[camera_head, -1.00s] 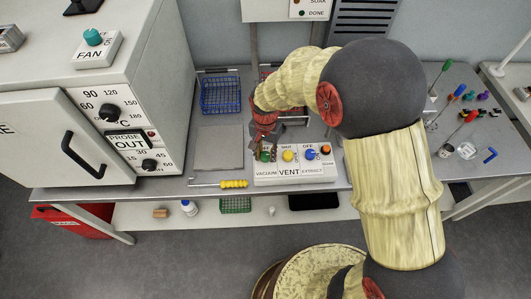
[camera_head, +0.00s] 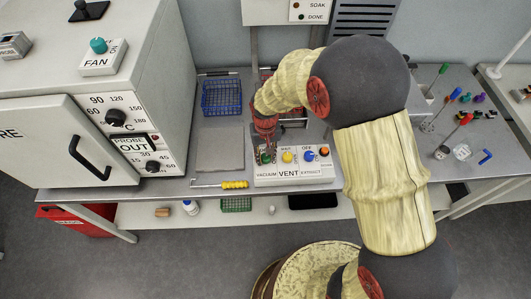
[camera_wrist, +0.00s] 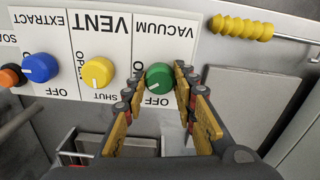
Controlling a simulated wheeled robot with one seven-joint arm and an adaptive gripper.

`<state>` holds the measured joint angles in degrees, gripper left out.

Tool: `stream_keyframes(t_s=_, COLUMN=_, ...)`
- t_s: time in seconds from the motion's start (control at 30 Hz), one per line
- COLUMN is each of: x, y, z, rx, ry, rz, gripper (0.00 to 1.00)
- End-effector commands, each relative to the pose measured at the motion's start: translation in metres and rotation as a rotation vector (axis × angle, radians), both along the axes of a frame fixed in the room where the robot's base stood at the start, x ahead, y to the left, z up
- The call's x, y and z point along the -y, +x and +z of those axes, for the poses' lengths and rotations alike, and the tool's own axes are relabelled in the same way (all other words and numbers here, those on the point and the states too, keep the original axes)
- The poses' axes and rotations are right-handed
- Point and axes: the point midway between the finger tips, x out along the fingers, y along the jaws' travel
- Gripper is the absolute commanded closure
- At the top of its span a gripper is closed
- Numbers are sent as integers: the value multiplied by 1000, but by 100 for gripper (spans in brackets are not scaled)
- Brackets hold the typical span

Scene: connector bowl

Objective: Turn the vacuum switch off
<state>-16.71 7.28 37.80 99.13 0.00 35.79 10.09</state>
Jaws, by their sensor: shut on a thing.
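The vacuum switch (camera_wrist: 159,77) is a round green knob under the upside-down VACUUM label in the wrist view, with an OFF mark beside it. My gripper (camera_wrist: 156,84) is shut on this knob, with a fingertip on either side. In the head view my gripper (camera_head: 266,152) points down at the left end of the white switch panel (camera_head: 290,176) and mostly covers the green knob. A small pale mark shows on the knob's lower left in the wrist view; its exact setting is hard to tell.
A yellow VENT knob (camera_wrist: 97,72) and a blue EXTRACT knob (camera_wrist: 40,68) sit beside the green one. A yellow-handled tool (camera_head: 233,184) lies in front. A grey plate (camera_head: 220,150) and blue basket (camera_head: 221,97) are left of the panel. The oven (camera_head: 120,110) stands further left.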

Motion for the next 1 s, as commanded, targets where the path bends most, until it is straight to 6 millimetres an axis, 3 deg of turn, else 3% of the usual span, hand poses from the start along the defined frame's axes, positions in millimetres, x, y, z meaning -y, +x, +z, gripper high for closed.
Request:
stream_keyframes(t_s=0.6, x=-1, y=0, z=1, rx=0, ry=0, rz=581, gripper=98)
stream_keyframes(t_s=1.0, x=-1, y=0, z=1, rx=0, ry=0, rz=871, gripper=98)
